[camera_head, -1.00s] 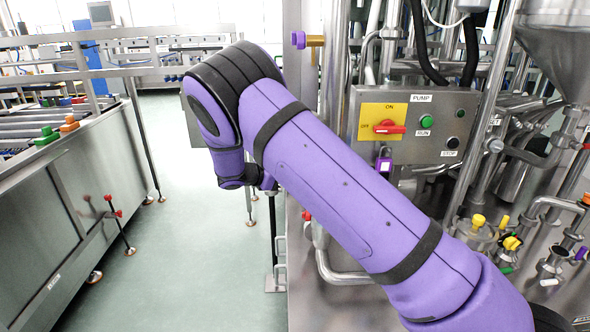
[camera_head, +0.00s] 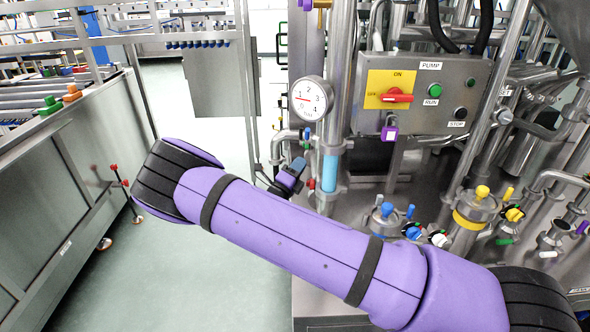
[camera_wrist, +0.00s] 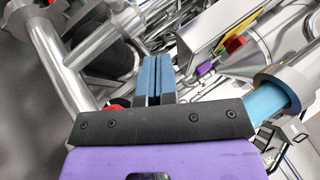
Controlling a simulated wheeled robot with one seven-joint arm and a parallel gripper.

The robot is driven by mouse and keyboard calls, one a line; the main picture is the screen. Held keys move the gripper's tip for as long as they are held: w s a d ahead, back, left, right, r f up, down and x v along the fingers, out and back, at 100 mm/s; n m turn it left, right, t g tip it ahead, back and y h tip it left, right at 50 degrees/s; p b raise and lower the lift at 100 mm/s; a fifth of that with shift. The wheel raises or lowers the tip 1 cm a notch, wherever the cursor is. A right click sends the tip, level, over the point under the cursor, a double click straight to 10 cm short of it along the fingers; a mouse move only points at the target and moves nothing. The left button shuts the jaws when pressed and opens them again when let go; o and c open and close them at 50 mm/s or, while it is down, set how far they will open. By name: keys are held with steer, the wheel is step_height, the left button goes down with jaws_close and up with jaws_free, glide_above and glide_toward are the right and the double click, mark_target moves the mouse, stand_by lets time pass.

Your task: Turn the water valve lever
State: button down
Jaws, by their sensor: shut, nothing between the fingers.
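My gripper (camera_head: 297,167) is shut and empty, with its blue fingers pressed together. It is at the left of the upright steel pipe, below the gauge. The closed fingers (camera_wrist: 154,75) point away from the wrist camera. A small blue handle (camera_head: 306,134) sits on the pipework just above the gripper. A small red part (camera_head: 311,184) is just right of the gripper; a red part (camera_wrist: 119,103) also shows partly behind the gripper in the wrist view. I cannot tell which of these is the water valve lever. Contact with either cannot be made out.
A dial gauge (camera_head: 311,98) stands above the gripper. A pipe with a light-blue band (camera_head: 330,170) is close on its right, also seen in the wrist view (camera_wrist: 268,96). A control box (camera_head: 420,95) with a red switch is farther right. The floor at left is open.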

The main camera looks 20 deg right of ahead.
mark_target(306, 132)
steer(key=w+d+r, duration=0.4)
steer(key=w, duration=0.2)
steer(key=shift+w, duration=0.3)
steer(key=shift+w+d+r+n+y, duration=0.1)
steer(key=shift+w+r+n+y, duration=0.05)
steer(key=shift+r+n+y, duration=0.4)
steer(key=shift+w+d+r+n+g+y, duration=0.1)
steer(key=shift+w+r+n+g+y, duration=0.25)
steer(key=shift+n+y, duration=0.35)
steer(key=shift+w+d+r+n+g+y, duration=0.1)
steer(key=shift+w+r+n+g+y, duration=0.25)
steer(key=shift+n+y, duration=0.25)
steer(key=shift+w, duration=0.2)
steer(key=shift+w+d+r, duration=0.1)
steer(key=shift+w+r, duration=0.05)
